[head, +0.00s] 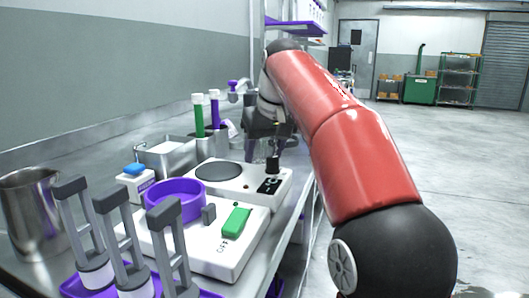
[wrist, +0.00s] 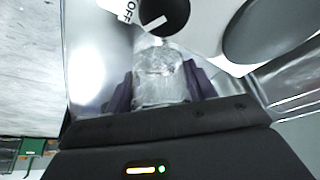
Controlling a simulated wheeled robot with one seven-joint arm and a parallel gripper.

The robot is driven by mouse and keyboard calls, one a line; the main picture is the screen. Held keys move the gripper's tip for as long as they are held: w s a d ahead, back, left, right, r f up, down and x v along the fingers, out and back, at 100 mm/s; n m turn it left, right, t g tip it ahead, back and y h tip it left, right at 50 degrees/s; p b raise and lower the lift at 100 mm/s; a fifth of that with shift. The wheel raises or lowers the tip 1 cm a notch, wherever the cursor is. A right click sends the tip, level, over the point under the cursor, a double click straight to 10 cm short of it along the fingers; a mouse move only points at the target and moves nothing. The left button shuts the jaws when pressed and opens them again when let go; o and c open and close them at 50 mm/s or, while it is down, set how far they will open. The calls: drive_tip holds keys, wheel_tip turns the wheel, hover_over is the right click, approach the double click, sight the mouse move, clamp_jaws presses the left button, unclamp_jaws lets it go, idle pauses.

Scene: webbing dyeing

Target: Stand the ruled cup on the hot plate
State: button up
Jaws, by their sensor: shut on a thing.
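The ruled cup (wrist: 158,68) is a clear, see-through vessel between the purple-dark fingers of my gripper (wrist: 160,88) in the wrist view. My gripper is shut on it; any ruled marks are too faint to read. In the head view my gripper (head: 272,138) is at the far right side of the hot plate (head: 243,184), a white box with a round dark grey plate (head: 219,171). The cup is only partly visible there, behind the knob. In the wrist view the dark plate (wrist: 262,35) lies right of the cup, apart from it.
A black knob (wrist: 165,14) stands close to the cup. A white device with a purple ring (head: 175,200) and green part (head: 236,222) sits in front. A steel jug (head: 32,210), a metal tray (head: 165,158), green and purple tubes and several grey-handled tools crowd the bench.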

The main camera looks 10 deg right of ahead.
drive_tip(key=shift+f, duration=0.2)
drive_tip(key=o, duration=1.1)
drive_tip(key=shift+c, duration=0.2)
